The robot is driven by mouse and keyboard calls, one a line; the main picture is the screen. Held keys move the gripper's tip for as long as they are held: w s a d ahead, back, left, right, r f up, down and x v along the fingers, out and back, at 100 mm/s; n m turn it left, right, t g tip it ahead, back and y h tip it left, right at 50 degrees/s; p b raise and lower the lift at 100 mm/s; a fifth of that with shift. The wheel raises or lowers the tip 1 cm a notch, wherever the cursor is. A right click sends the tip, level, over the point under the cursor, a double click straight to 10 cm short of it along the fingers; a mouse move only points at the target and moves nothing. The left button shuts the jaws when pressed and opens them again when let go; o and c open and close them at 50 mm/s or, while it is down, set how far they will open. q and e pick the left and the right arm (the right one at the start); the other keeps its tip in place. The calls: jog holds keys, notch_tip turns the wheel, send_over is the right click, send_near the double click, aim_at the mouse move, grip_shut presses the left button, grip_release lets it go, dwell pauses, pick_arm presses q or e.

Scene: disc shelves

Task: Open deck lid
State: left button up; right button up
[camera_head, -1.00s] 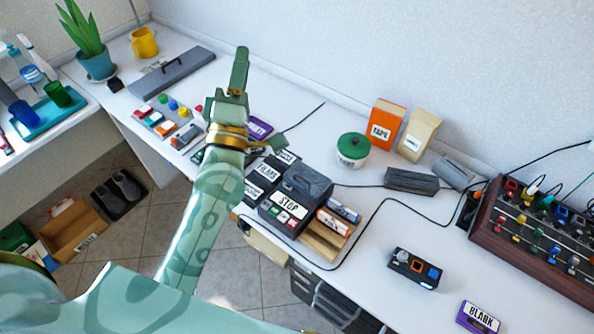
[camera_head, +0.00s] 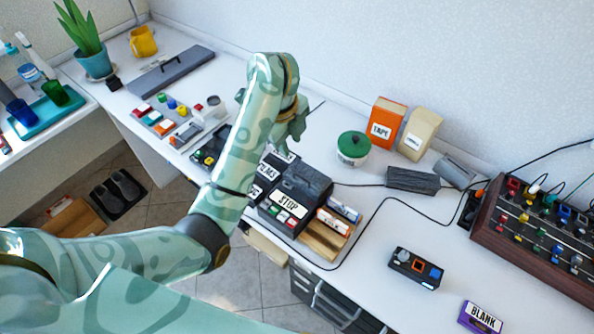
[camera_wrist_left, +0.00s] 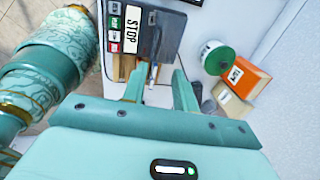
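The dark tape deck (camera_head: 312,181) with a white STOP label and small coloured buttons stands near the front edge of the table. Its dark top lid looks down; I see no gap under it. In the left wrist view, the deck (camera_wrist_left: 150,30) is at the top, beyond the fingers. My left gripper (camera_head: 290,142) is above the table just behind the deck, partly hidden by its own wrist. In the left wrist view, its fingers (camera_wrist_left: 158,78) are apart with nothing between them. My right gripper is not in view.
A wooden tray (camera_head: 322,240) with batteries sits right of the deck. A green-lidded tub (camera_head: 353,146), an orange TAPE box (camera_head: 384,124) and a beige box (camera_head: 419,134) stand behind. A black cable crosses the table. A purple BLANK cassette (camera_head: 480,318) lies at front right.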

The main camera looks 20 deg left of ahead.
aim_at(298, 175)
pick_arm(q)
jog(key=w+f+b, duration=0.1)
jog(key=f+b, duration=0.1)
jog(key=f, duration=0.2)
jog(key=f+b, duration=0.2)
jog(key=f, duration=0.3)
jog(key=w+d+f+b, duration=0.1)
jog(key=f+b, duration=0.1)
jog(key=f, duration=0.3)
jog(key=shift+w+f, duration=0.2)
jog(key=shift+w, duration=0.15)
grip_shut()
